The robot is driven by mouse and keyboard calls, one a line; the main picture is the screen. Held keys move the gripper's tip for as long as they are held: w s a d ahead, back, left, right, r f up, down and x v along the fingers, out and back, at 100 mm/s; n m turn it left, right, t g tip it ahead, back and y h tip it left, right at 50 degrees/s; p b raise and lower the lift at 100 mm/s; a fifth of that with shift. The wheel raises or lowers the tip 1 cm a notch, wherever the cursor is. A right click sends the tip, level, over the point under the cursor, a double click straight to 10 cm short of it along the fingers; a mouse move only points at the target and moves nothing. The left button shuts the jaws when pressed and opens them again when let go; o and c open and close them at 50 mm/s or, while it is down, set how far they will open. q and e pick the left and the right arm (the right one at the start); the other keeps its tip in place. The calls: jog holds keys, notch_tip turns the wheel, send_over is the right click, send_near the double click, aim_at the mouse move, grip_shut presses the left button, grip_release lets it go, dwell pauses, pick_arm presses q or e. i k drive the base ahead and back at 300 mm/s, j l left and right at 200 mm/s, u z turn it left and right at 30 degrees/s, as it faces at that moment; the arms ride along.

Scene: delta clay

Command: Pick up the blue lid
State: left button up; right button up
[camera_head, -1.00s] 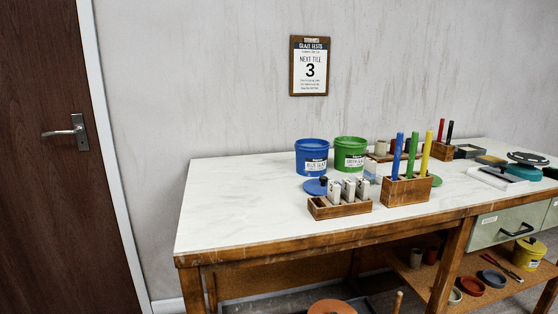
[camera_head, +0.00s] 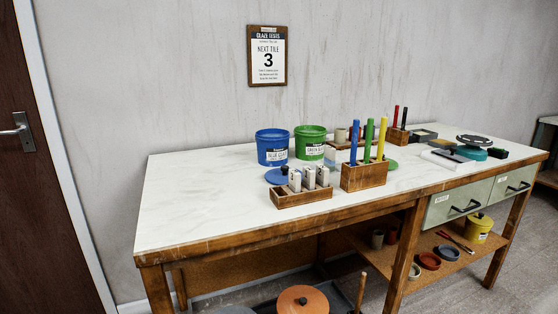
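The blue lid (camera_head: 274,177) lies flat on the white tabletop, in front of the blue bucket (camera_head: 272,149). It has a dark knob. Its right side is partly hidden behind a small wooden box (camera_head: 287,199) holding several pale blocks. The green bucket (camera_head: 310,144) stands right of the blue one. Neither of my grippers is in view.
A wooden holder (camera_head: 362,176) with blue, green and yellow sticks stands right of the box. The left part of the worktable (camera_head: 190,195) is clear. A terracotta round lid (camera_head: 302,300) sits low in front. A door (camera_head: 20,190) is at far left.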

aim_at(280, 176)
jog(key=i+l+u, duration=0.25)
jog(key=u, duration=0.15)
jog(key=i+l+u, duration=0.2)
jog(key=l+u, duration=0.15)
jog(key=i+l+u, duration=0.15)
jog(key=l+u, duration=0.25)
